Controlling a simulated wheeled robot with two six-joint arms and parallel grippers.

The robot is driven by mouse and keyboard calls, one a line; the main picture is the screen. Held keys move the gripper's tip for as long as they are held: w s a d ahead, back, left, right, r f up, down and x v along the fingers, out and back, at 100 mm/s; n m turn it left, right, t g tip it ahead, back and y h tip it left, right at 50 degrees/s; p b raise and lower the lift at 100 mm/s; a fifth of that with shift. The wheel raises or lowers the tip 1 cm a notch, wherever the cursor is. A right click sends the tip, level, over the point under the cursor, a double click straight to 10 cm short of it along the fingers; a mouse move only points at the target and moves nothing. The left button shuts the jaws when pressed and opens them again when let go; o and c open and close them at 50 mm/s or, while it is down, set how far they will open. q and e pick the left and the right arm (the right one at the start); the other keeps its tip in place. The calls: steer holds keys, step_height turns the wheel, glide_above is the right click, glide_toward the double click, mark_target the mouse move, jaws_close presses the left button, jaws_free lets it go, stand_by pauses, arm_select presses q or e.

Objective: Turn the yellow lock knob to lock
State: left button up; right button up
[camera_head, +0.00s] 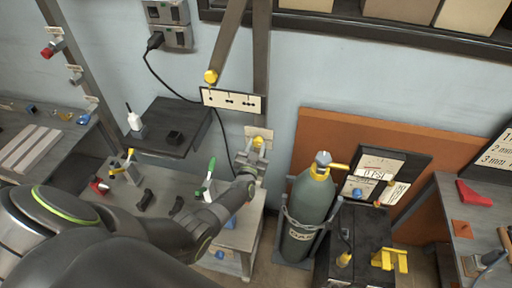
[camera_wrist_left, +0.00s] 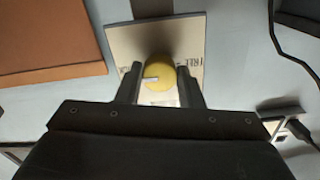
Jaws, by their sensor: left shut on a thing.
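The yellow lock knob (camera_wrist_left: 160,76) is round with a pale mark on its face. It sits in front of a cream label plate (camera_wrist_left: 186,35) on the wall; part of the lettering, which looks like "FREE", shows at the right. My left gripper (camera_wrist_left: 160,88) is shut on the knob, with one dark finger on each side. In the head view the knob (camera_head: 258,141) shows just above my left gripper (camera_head: 252,160), below the plate with black symbols. My right gripper is not in view.
A grey-green gas cylinder (camera_head: 310,205) stands in a holder right of my left arm. A bench (camera_head: 150,205) with small tools and clamps lies under the arm. A black cable hangs along the wall.

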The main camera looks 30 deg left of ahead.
arm_select(q)
steer(key=shift+f, duration=0.1)
steer(key=o, duration=1)
steer(key=v, duration=1.7)
steer(key=shift+s+p, duration=0.25)
steer(key=shift+p, duration=0.05)
